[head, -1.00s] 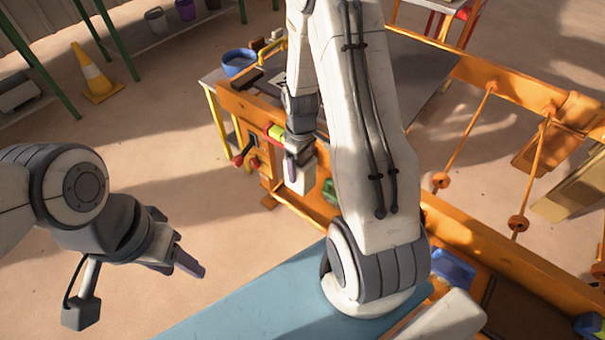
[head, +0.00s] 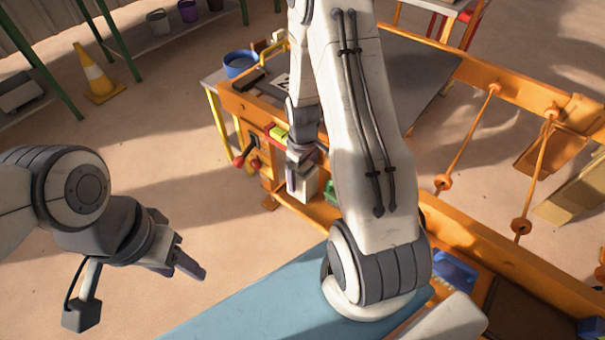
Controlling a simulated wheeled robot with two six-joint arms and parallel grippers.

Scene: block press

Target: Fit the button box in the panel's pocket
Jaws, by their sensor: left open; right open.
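A small yellow-green and red box (head: 278,132), which looks like the button box, is at the upper front edge of the orange panel (head: 258,165). I cannot tell whether it sits in a pocket; the pocket itself is not clear to see. My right gripper (head: 297,190) is open, pointing down in front of the panel, below and to the right of that box and apart from it in the picture. Its fingers are partly hidden by its own hand. My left gripper (head: 190,266) is open and empty over the floor at left, far from the panel.
Red-knobbed levers (head: 246,157) stick out from the panel's left side. A blue bowl (head: 240,64) and a yellow handle (head: 272,50) are behind the panel. A blue tray (head: 455,270) lies at lower right. My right arm hides much of the bench.

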